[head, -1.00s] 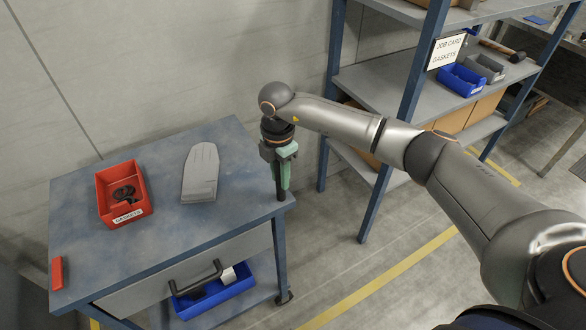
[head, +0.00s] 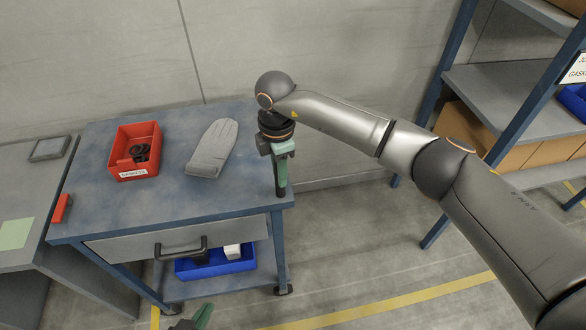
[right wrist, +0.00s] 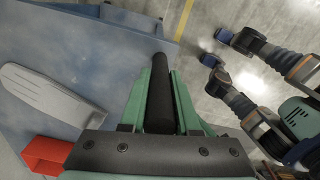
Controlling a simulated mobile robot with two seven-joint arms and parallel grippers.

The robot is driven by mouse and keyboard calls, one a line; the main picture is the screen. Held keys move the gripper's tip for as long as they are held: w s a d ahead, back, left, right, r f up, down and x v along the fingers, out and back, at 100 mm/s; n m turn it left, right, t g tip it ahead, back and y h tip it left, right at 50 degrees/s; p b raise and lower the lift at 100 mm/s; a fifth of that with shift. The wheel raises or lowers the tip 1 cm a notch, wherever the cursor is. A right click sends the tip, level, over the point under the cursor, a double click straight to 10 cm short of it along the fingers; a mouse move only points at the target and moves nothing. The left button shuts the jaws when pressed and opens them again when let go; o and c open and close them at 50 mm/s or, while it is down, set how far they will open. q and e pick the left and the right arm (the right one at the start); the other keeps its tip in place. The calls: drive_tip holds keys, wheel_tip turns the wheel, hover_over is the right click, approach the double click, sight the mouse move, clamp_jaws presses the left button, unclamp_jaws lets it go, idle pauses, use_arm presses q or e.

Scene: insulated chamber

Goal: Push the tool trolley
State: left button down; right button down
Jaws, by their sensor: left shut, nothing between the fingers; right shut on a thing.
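The tool trolley (head: 150,213) has a worn blue top, blue legs, a drawer with a dark handle (head: 181,246), and a lower shelf on casters. It stands near the wall. My right gripper (head: 281,178) is at its right front corner, shut around a dark upright bar (right wrist: 160,95), which shows between the green fingers in the right wrist view. My left gripper (head: 196,318) is at the bottom edge of the head view, in front of the trolley. Only its fingertip end shows, shut and empty.
On the trolley top lie a red gaskets bin (head: 135,151), a grey glove (head: 213,148) and a small red item (head: 61,208). A blue bin (head: 216,263) is on its lower shelf. A grey bench (head: 20,215) is close at left. Shelving (head: 500,85) stands right; floor between is clear.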

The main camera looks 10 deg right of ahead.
drive_tip(key=shift+s+a, duration=0.1)
drive_tip(key=shift+a, duration=0.75)
use_arm(q)
drive_tip(key=shift+a+f, duration=0.1)
drive_tip(key=shift+a, duration=0.3)
use_arm(e)
drive_tip(key=c, duration=0.7)
unclamp_jaws()
drive_tip(key=shift+o, duration=0.2)
use_arm(q)
drive_tip(key=shift+f+b, duration=0.6)
use_arm(e)
wheel_tip(320, 180, up, 13)
drive_tip(key=shift+f, duration=0.2)
use_arm(q)
drive_tip(key=shift+s, duration=0.1)
